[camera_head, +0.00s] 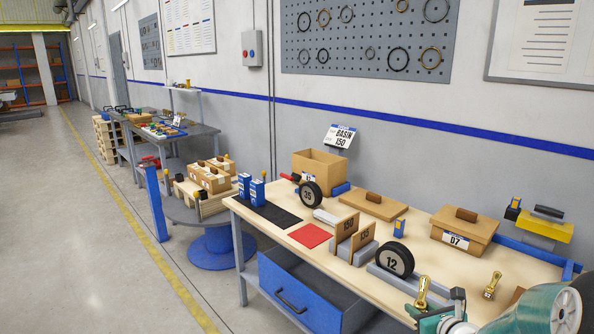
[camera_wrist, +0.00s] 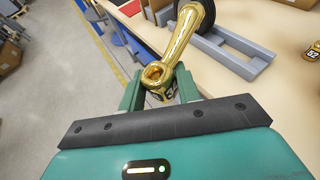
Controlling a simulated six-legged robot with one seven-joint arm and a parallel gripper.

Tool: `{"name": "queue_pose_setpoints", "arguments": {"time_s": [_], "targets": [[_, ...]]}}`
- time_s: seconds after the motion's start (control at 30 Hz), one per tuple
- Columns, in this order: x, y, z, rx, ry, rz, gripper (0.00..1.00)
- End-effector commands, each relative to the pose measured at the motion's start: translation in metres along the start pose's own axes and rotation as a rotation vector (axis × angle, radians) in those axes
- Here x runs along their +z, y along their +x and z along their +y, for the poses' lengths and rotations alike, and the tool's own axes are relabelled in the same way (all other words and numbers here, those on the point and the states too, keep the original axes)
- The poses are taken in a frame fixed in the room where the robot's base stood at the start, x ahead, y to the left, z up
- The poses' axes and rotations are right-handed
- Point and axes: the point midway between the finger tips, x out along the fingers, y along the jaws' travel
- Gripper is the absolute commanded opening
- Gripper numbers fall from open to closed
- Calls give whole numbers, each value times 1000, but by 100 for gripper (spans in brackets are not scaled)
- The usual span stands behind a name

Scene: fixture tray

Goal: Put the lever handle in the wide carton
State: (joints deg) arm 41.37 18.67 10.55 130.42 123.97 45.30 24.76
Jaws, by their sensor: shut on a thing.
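A brass lever handle (camera_wrist: 183,38) is between the green fingers of my gripper (camera_wrist: 160,84) in the wrist view, its ring end at the fingers and its arm pointing up and away. In the head view the lever handle (camera_head: 422,292) stands up from my gripper (camera_head: 438,316) at the bottom right, by the front edge of the bench. My gripper is shut on it. An open cardboard carton (camera_head: 318,174) stands at the far back of the bench, its inside mostly hidden.
A wheel marked 12 (camera_head: 396,262) in a grey holder, upright boards (camera_head: 352,236) and another wheel (camera_head: 311,194) stand between my gripper and the open carton. A wooden lid (camera_head: 372,206) lies beside it. Another brass handle (camera_head: 492,285) is at right. A blue drawer (camera_head: 308,294) sticks out in front.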

Motion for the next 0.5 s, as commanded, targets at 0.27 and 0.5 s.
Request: {"name": "queue_pose_setpoints", "arguments": {"time_s": [0.27,0.5], "targets": [[14,31,117,86,-31,9,4],[14,35,168,120,-42,21,4]]}}
